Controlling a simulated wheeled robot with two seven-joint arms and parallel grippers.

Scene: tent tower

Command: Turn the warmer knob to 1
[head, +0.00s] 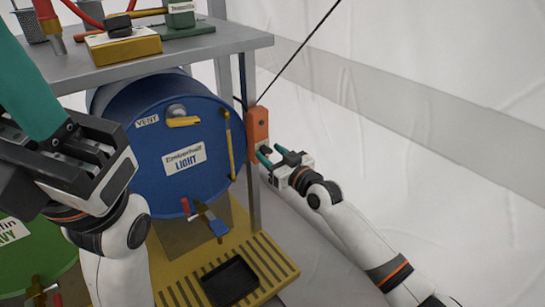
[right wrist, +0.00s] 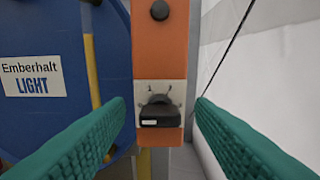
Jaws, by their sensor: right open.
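The warmer is an orange box (right wrist: 160,55) on the post beside the blue drum; it also shows in the head view (head: 258,122). Its black knob (right wrist: 161,112) sits on a pale plate with small marks, with a white stripe on its lower left front. My right gripper (head: 272,154) is open in front of the warmer. In the right wrist view its teal fingers (right wrist: 160,118) stand to either side of the knob, with gaps on both sides. My left gripper (head: 40,95) is close to the head camera at left, its jaws partly hidden.
The blue drum (head: 160,180) labelled Emberhalt LIGHT stands left of the warmer, with a yellow sight tube (right wrist: 93,75) between them. A metal shelf (head: 215,45) is above. A black tray (head: 230,281) sits on the yellow slatted base. White tent wall is at right.

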